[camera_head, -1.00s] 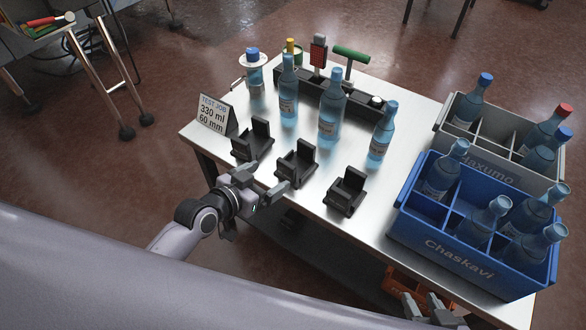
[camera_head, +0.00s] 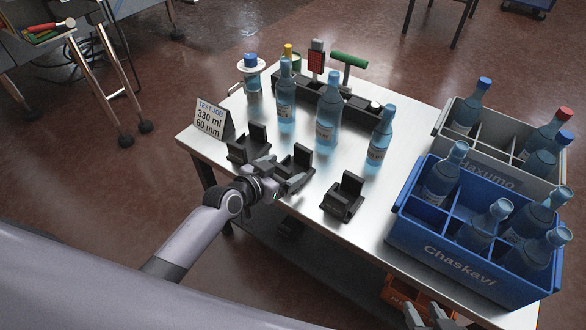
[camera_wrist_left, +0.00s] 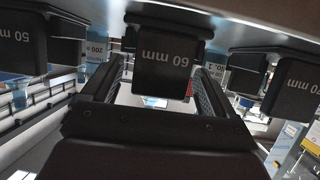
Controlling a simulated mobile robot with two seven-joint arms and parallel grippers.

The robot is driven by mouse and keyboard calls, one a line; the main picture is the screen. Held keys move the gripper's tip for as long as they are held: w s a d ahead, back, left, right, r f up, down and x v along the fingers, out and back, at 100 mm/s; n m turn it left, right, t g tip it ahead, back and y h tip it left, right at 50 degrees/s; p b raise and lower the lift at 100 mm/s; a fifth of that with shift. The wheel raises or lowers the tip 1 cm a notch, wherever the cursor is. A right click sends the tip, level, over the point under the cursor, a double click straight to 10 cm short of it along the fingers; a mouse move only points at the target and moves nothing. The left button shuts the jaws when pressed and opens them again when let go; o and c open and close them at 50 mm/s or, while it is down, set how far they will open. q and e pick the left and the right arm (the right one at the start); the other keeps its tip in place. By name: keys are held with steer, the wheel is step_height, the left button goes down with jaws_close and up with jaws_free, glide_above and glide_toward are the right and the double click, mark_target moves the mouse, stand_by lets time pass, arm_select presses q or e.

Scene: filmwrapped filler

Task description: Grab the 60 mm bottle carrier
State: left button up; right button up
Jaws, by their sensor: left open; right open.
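Three black bottle carriers stand in a row along the near edge of the table: left (camera_head: 249,143), middle (camera_head: 298,160) and right (camera_head: 344,196). In the left wrist view, which is upside down, the 60 mm carrier (camera_wrist_left: 165,58) is central, with its label facing the camera. My left gripper (camera_head: 282,175) is open at the near side of the middle carrier and partly hides it. In the wrist view its fingers (camera_wrist_left: 158,92) lie on either side of the 60 mm carrier; contact cannot be told. My right gripper (camera_head: 428,317) is open and empty at the bottom edge.
A sign (camera_head: 211,119) reads 330 ml, 60 mm. Several blue bottles (camera_head: 328,118) stand behind the carriers, before a black tool rack (camera_head: 350,108). A blue crate (camera_head: 450,258) and a grey crate (camera_head: 490,158) with bottles fill the table's right side. Neighbouring carriers (camera_wrist_left: 300,88) flank the gripper closely.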

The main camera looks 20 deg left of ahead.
arm_select(q)
steer(key=c, duration=1.2)
steer(key=shift+o, duration=0.2)
steer(key=shift+r, duration=0.1)
